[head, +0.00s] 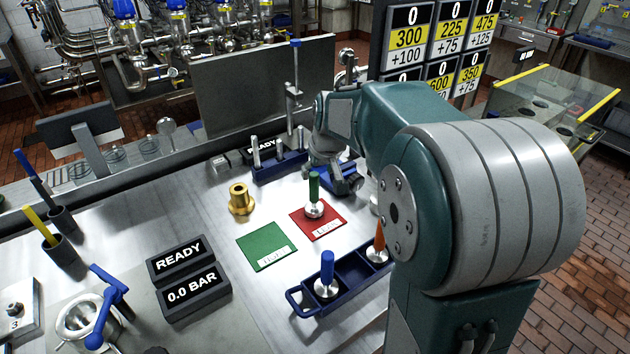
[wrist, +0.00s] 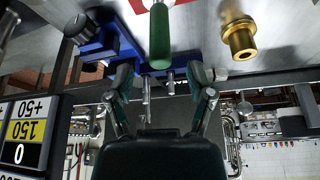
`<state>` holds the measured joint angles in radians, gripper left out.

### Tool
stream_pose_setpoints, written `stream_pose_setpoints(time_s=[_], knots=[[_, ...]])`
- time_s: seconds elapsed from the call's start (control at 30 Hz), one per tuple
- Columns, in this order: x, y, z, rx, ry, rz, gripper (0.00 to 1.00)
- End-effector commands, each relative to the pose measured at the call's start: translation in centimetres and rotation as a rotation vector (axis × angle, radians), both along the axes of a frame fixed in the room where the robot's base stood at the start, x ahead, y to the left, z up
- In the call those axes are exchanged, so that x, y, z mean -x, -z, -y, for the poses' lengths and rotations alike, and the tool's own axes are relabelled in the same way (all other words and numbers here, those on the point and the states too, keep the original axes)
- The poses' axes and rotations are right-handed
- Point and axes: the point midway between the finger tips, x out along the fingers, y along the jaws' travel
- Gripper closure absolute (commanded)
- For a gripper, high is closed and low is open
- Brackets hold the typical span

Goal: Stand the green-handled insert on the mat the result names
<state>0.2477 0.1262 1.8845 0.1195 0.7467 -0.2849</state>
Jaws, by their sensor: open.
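The green-handled insert (head: 314,190) stands upright on the red mat (head: 329,229). Its green handle (wrist: 160,38) shows at the top middle of the wrist view, just past my fingertips. The green mat (head: 262,243) lies bare to the left of the red mat. Both mats carry white labels too small to read. My gripper (wrist: 162,74) is open and empty, with one finger on either side of the picture's middle and the handle apart from both. In the head view my arm covers much of the right side. The two-line display (head: 188,277) reads READY and 0.0 BAR.
A blue tray (head: 312,302) in front holds blue-handled (head: 327,274) and orange-handled (head: 379,245) inserts. A brass fitting (head: 241,199) stands left of the red mat and also shows in the wrist view (wrist: 240,40). A blue rack (head: 280,168) with metal pins stands behind.

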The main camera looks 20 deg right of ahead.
Motion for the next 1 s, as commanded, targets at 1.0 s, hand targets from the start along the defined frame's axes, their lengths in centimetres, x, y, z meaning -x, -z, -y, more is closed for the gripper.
stream_pose_setpoints(time_s=[1.0], knots=[[20.5,-5.8,-9.4,0.006,-0.032,0.076,0.31]])
